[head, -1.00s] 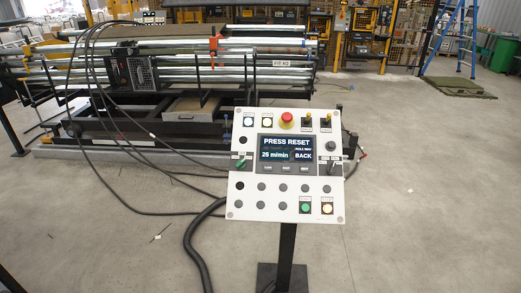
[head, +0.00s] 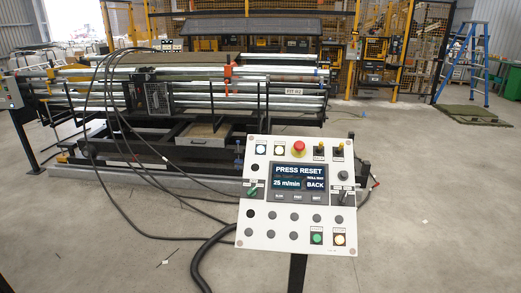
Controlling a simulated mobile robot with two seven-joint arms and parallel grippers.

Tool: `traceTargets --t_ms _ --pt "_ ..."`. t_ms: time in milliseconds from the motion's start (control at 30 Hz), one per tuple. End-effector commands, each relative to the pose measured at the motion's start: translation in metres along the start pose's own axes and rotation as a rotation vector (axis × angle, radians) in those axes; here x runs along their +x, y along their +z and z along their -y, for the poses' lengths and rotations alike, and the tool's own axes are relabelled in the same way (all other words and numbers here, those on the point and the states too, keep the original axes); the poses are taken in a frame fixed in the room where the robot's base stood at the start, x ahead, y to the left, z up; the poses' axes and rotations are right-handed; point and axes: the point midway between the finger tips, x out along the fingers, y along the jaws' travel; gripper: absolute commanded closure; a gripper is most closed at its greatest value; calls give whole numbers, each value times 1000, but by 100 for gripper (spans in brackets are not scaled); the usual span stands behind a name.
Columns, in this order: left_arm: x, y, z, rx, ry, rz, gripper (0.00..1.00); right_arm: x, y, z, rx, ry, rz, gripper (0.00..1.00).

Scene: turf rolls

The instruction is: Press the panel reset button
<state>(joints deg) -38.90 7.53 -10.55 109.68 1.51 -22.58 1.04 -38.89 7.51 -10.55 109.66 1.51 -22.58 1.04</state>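A white control panel (head: 270,218) stands on a black post (head: 298,272) just right of the middle of the head view. Its screen (head: 299,178) reads "PRESS RESET", "25 m/min" and "BACK". A red emergency button on a yellow base (head: 299,149) sits at the top. A lit green button (head: 317,238) and a lit amber or white button (head: 339,240) are at the lower right. Two more pale buttons (head: 261,149) are at the upper left. The button labels are too small to read. Neither gripper shows in the view.
A roller machine (head: 190,85) with long metal tubes stands behind the panel. Black cables (head: 207,257) run over the floor to the panel. A yellow fence (head: 420,40) and a blue ladder (head: 462,60) are at the back. The floor at right (head: 440,200) is clear.

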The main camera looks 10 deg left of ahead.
Motion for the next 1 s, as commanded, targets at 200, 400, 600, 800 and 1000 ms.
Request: traceTargets --t_ms 200,400,600,800,1000 --pt "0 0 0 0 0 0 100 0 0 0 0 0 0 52" --pt "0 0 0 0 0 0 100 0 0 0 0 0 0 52" --pt "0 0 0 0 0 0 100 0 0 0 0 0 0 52" --pt "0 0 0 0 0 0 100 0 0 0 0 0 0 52" --pt "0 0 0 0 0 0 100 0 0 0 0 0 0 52"
